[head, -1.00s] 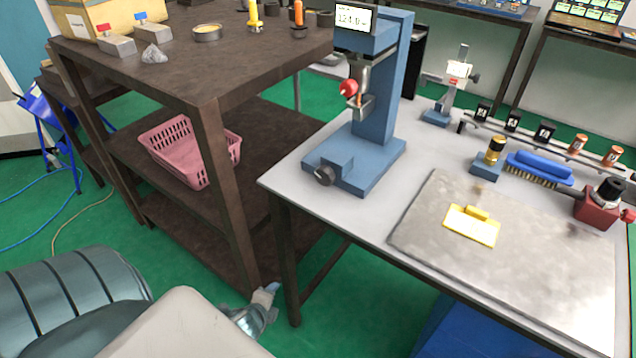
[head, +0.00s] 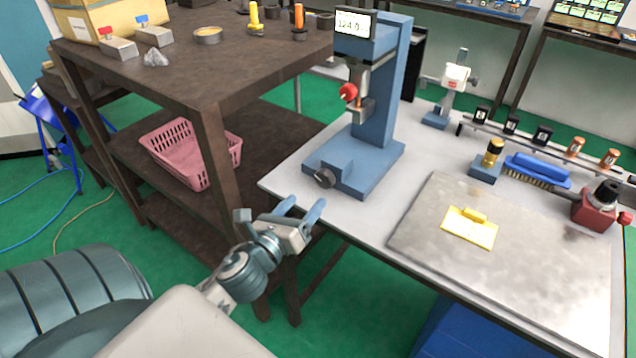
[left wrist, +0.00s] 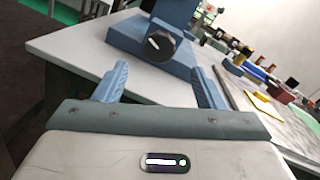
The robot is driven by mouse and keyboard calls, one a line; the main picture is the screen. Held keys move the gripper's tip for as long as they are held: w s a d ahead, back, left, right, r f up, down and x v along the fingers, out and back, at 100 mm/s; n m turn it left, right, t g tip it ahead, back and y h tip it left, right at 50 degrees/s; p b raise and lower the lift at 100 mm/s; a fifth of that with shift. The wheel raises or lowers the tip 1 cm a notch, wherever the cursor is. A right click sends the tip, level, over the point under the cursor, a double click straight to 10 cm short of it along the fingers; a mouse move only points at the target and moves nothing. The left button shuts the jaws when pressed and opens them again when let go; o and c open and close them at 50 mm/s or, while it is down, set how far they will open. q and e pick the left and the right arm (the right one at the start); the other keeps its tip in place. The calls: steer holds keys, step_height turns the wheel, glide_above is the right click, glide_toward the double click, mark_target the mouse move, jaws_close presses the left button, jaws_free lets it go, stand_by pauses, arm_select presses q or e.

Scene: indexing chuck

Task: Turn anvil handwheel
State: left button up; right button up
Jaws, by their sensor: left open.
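The blue bench machine (head: 377,110) stands at the left end of the grey table, with a lit display at its top and a red knob (head: 348,92) on its head. The anvil handwheel (head: 325,179), a small dark round knob with a pale mark, sits low on the front of its base. It also shows in the left wrist view (left wrist: 159,46), just beyond and between my fingertips. My left gripper (head: 304,206) is open and empty, near the table's front left corner, short of the handwheel and not touching it. My right gripper is out of view.
A brown shelf (head: 215,150) with a pink basket (head: 190,153) stands left of the table.

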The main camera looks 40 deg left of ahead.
mark_target(322, 181)
arm_select(q)
steer(key=w, duration=0.2)
steer(key=w+p, duration=0.1)
steer(key=w, duration=0.4)
steer(key=shift+a+p, duration=0.3)
steer(key=shift+a, duration=0.05)
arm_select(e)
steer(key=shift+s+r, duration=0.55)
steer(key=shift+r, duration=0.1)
arm_select(q)
steer(key=shift+c, duration=0.4)
steer(key=c, duration=0.9)
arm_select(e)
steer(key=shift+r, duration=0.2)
